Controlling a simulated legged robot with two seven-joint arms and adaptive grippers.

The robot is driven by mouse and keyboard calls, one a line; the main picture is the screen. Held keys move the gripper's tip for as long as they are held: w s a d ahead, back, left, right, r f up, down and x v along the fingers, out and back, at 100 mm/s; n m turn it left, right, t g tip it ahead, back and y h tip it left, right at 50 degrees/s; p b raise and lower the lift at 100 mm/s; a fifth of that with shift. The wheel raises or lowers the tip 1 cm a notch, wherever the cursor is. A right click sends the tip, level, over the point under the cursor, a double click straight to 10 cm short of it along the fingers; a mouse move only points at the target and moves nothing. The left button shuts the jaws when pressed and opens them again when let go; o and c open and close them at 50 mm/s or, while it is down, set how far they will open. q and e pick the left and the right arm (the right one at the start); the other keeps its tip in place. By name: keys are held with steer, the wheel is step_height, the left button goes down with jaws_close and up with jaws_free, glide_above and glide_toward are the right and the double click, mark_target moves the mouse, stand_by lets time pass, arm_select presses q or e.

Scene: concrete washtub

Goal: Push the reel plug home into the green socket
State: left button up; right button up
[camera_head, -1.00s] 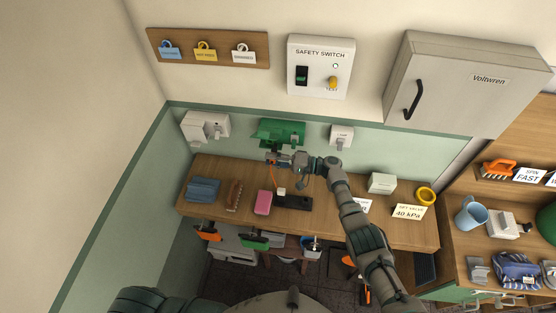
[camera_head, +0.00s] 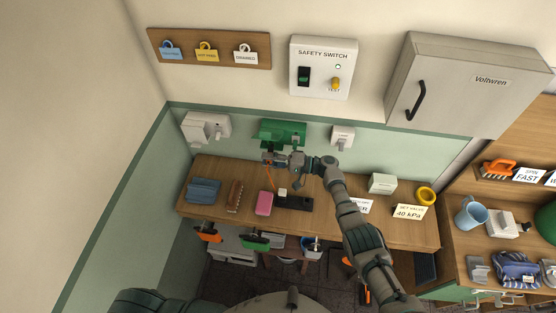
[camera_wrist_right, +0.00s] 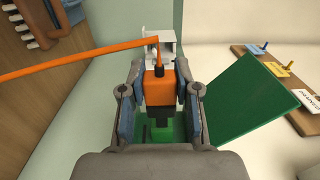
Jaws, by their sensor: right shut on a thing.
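The green socket (camera_head: 283,131) is fixed to the wall above the bench. In the right wrist view its green cover (camera_wrist_right: 252,108) stands out to the right and its green body (camera_wrist_right: 168,130) shows between my fingers. My right gripper (camera_head: 276,160) is just below the socket in the head view, shut on the orange reel plug (camera_wrist_right: 160,84). An orange cable (camera_wrist_right: 70,63) runs from the plug to the left. The plug's dark front end points at the green socket; whether it is seated is hidden by the fingers. My left gripper is not in view.
A white socket (camera_head: 205,127) is on the wall to the left and another (camera_head: 342,136) to the right. The bench below holds a blue cloth (camera_head: 204,190), a brush (camera_head: 235,196), a pink sponge (camera_head: 264,204) and a dark power strip (camera_head: 295,202).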

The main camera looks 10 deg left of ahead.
steer(key=a, duration=0.5)
steer(key=d, duration=0.4)
steer(key=shift+d, duration=0.15)
steer(key=a, duration=0.4)
steer(key=shift+w+d, duration=0.15)
steer(key=shift+d, duration=1.05)
steer(key=shift+w+d, duration=0.1)
steer(key=shift+d, duration=1.05)
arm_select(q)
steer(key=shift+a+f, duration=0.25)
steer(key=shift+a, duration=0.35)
arm_select(e)
steer(key=shift+a, duration=0.35)
stand_by(1.2)
